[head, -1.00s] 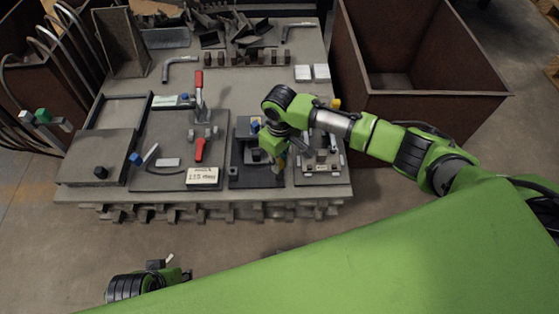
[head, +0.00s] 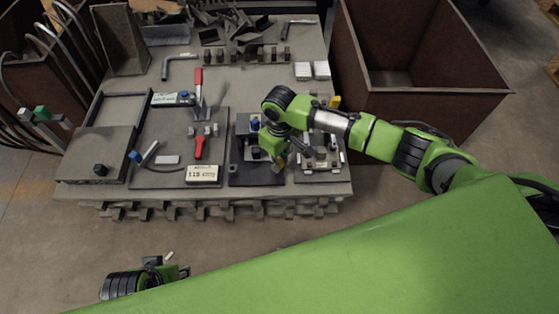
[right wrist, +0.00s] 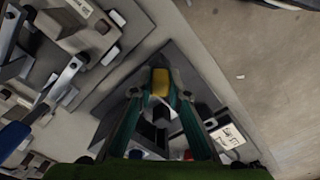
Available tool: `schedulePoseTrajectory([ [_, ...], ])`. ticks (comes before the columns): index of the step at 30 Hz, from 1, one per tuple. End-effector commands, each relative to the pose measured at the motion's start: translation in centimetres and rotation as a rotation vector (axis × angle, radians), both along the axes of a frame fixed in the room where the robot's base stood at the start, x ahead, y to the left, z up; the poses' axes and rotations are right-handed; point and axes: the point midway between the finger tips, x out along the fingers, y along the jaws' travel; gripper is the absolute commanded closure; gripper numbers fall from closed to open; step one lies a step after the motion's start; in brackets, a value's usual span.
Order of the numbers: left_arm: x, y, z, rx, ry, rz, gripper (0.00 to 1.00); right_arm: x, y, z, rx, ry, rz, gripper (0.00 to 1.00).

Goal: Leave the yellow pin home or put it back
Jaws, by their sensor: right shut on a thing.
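My right gripper (head: 282,162) is shut on the yellow pin and hangs over the right part of the workbench, by the dark fixture plate (head: 256,178). In the right wrist view the yellow pin (right wrist: 160,84) shows between the fingertips (right wrist: 160,92), above a dark plate. The pin's lower end is hidden, so I cannot tell whether it touches anything below. My left gripper (head: 165,272) is low at the bottom left, away from the bench; its finger opening cannot be made out.
The workbench (head: 235,83) holds a red-handled clamp (head: 199,148), a small fixture at right (head: 318,177), white blocks (head: 312,71) and metal brackets at the back. A large brown bin (head: 430,104) stands close on the right. Floor is open in front of the bench.

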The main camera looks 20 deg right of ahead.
Motion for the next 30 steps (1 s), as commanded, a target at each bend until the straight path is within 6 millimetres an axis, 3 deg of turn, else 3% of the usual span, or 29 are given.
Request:
schedulePoseTrajectory([
  [2,0.0,0.0,-0.1,0.000,0.002,0.000,0.65,0.0,0.0,0.0,0.000,0.000,0.000,1.00],
  [3,-0.1,0.0,-0.2,0.001,0.003,0.000,0.65,0.0,0.0,0.0,0.000,0.000,0.000,0.76],
  [5,-0.1,0.0,-0.2,0.001,0.005,0.000,0.65,0.0,0.0,0.0,0.000,0.000,0.000,0.65],
  [17,0.3,0.0,-0.1,0.002,-0.003,-0.004,0.65,0.1,0.0,0.5,0.000,0.000,0.000,0.65],
  [20,0.2,0.0,-0.1,0.001,-0.001,-0.003,0.65,0.1,0.0,1.7,0.001,-0.003,0.001,0.65],
  [30,0.1,0.0,-0.2,0.000,0.001,-0.001,0.65,0.1,0.0,8.7,0.001,-0.003,0.001,0.65],
])
